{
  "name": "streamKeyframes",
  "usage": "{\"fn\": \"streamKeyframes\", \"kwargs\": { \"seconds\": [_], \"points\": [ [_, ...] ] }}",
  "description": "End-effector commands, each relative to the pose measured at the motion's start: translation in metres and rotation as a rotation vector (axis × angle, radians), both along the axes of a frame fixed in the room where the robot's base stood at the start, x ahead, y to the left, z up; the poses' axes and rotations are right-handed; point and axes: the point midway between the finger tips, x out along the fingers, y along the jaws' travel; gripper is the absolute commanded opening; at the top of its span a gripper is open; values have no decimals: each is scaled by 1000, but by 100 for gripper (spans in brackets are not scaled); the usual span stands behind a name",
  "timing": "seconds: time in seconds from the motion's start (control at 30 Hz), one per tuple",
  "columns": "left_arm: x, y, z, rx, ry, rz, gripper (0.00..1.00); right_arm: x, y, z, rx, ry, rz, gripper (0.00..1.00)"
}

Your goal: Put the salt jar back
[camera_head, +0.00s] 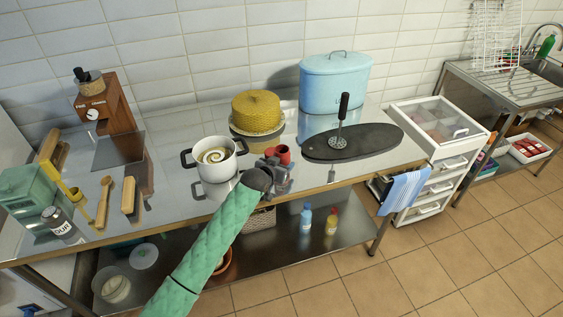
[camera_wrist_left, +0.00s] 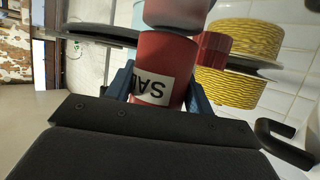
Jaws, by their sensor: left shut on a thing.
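The salt jar (camera_wrist_left: 165,52) is red with a white label whose letters, partly hidden, appear upside down in the left wrist view. It sits between the two blue fingers of my left gripper (camera_wrist_left: 160,92), which is shut on it. In the head view the red jar (camera_head: 283,153) shows just beyond my left gripper (camera_head: 280,176), above or at the middle of the steel counter (camera_head: 185,118). I cannot tell whether it touches the counter. A smaller red object (camera_wrist_left: 213,47) is beside the jar. My right gripper is not in view.
A white pot (camera_head: 216,172) stands left of the gripper. Behind are a yellow woven container (camera_head: 256,111) and a blue bin (camera_head: 334,82). A dark oval board (camera_head: 375,143) with a masher (camera_head: 340,130) lies to the right. A lower shelf (camera_head: 285,256) holds bottles.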

Motion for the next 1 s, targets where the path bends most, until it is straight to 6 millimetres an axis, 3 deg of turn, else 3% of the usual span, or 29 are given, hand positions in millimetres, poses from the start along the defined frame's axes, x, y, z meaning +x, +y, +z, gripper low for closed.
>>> {"fn": "streamKeyframes", "kwargs": {
  "seconds": [0.43,0.47,0.53,0.57,1.0],
  "points": [
    [0,0,-4,-1,-2,0,19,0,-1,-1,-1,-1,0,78],
    [0,0,-4,0,-1,0,58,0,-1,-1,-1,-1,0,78],
    [0,0,-4,0,-1,0,72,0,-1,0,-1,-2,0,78],
    [0,0,-4,0,-1,0,74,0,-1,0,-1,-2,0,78],
    [-8,5,0,1,-1,1,74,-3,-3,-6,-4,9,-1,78]
  ]
}}
